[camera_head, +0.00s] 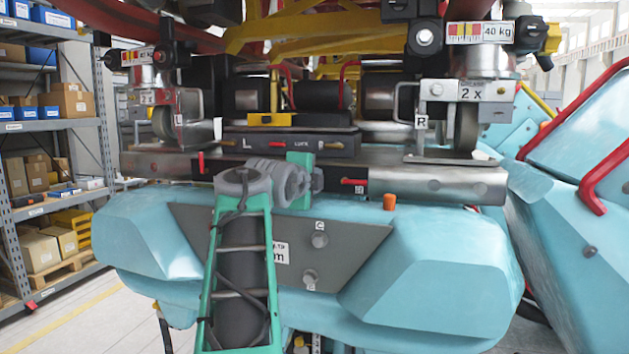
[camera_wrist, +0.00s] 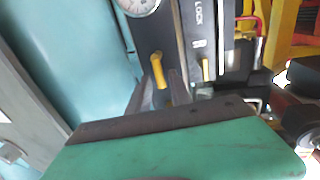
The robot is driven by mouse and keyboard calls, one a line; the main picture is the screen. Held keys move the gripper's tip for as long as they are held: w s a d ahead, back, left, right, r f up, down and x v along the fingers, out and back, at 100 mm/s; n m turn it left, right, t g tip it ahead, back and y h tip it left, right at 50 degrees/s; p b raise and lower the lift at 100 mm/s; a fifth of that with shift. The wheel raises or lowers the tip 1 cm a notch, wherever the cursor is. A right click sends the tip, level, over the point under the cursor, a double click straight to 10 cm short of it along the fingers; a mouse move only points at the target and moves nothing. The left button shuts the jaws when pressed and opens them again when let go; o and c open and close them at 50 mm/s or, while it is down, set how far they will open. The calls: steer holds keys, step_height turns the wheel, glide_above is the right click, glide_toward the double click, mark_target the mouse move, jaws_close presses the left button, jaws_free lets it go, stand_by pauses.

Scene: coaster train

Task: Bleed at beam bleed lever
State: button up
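In the wrist view a short yellow lever (camera_wrist: 158,70) stands out from a grey panel below a round gauge (camera_wrist: 138,5). Its label is not readable, so I cannot tell for sure that it is the bleed lever. My gripper (camera_wrist: 162,88) has its two grey fingers apart, one on each side of the lever's lower end, with a narrow gap showing; contact is not clear. In the head view my wrist is in front of the beam (camera_head: 440,176), and my fingertips are hidden there.
A second yellow lever (camera_wrist: 207,72) is close on the right, beside the LOCK panel (camera_wrist: 198,20). Red levers (camera_head: 353,182) stick out along the beam. An orange knob (camera_head: 389,202) sits on the light-blue body (camera_head: 430,270). Shelves (camera_head: 60,125) stand at the left.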

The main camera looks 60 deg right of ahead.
jaws_close()
stand_by(0.5)
steer(key=n, duration=0.2)
steer(key=r+n+g, duration=0.1)
steer(key=shift+w+r, duration=0.1)
steer(key=shift+w, duration=0.15)
steer(key=n, duration=0.2)
steer(key=n+p, duration=0.1)
steer(key=shift+w+a+r+n+g+h, duration=0.1)
steer(key=shift+w+r+n+g+h, duration=0.2)
steer(key=shift+r+g, duration=0.1)
steer(key=n, duration=0.1)
steer(key=w+n, duration=0.1)
steer(key=n, duration=0.1)
steer(key=n+g+h+p, duration=0.1)
steer(key=shift+w+a+r+n, duration=0.1)
steer(key=shift+w+r+n, duration=0.05)
steer(key=shift+r+n, duration=0.25)
steer(key=shift+w+n+h, duration=0.2)
steer(key=shift+w+n, duration=0.1)
steer(key=shift+n, duration=0.75)
steer(key=shift+w+n+h, duration=0.2)
steer(key=shift+w+n, duration=0.1)
steer(key=shift+n, duration=0.75)
steer(key=shift+a, duration=0.1)
